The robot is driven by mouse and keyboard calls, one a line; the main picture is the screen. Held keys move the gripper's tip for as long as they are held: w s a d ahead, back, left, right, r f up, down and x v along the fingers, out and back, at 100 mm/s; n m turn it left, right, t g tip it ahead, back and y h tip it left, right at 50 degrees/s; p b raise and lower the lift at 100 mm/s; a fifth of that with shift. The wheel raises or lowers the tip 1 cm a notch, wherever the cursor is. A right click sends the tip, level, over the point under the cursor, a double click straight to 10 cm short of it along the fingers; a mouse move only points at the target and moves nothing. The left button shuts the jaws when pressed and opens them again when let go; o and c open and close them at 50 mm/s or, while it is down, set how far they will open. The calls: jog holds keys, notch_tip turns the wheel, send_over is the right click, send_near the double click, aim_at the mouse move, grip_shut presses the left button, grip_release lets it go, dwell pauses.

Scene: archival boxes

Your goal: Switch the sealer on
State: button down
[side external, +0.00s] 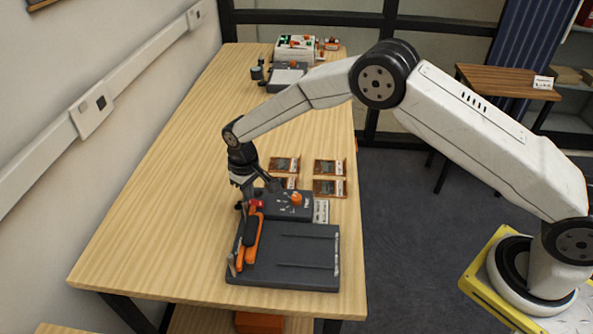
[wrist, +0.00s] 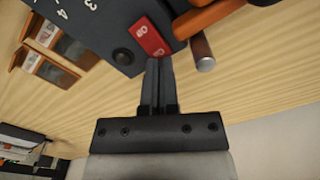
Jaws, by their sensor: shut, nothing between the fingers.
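The sealer (side external: 285,262) is a dark grey machine on the near end of the wooden table, with an orange-and-black lever arm (side external: 252,240) along its left side. Its raised control block (side external: 285,207) carries an orange knob (side external: 296,199) and a red rocker switch (side external: 257,204). In the wrist view the red switch (wrist: 151,37) has white marks, and a black round button (wrist: 123,56) sits beside it. My gripper (wrist: 157,62) is shut and empty, pointing at the switch with its tips at the switch's edge. I cannot tell whether they touch it or whether the switch is on.
Several brown framed cards (side external: 330,167) lie behind the sealer, with a white label (side external: 321,211) beside the control block. A second dark device (side external: 287,78) and a white box (side external: 296,48) stand at the table's far end. The table's middle is clear. A wall runs along the left.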

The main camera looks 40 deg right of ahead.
aim_at(252, 201)
jog(key=shift+f, duration=0.8)
dwell(0.6)
jog(key=shift+r, duration=3.55)
jog(key=shift+d, duration=0.1)
jog(key=shift+s+d+r, duration=0.15)
jog(key=shift+d+r, duration=0.05)
jog(key=s+d+r+m+t, duration=0.1)
jog(key=s+d+r, duration=0.1)
jog(key=s+d, duration=0.3)
jog(key=s+d+r+m, duration=0.1)
jog(key=s+d+r, duration=0.2)
jog(key=s, duration=0.9)
jog(key=s+d+r+m+t, duration=0.1)
jog(key=s+d+r, duration=0.1)
jog(key=s+d, duration=0.6)
jog(key=shift+s+d+r+t, duration=0.3)
jog(key=shift+s+d+r, duration=0.1)
jog(key=shift+s, duration=0.35)
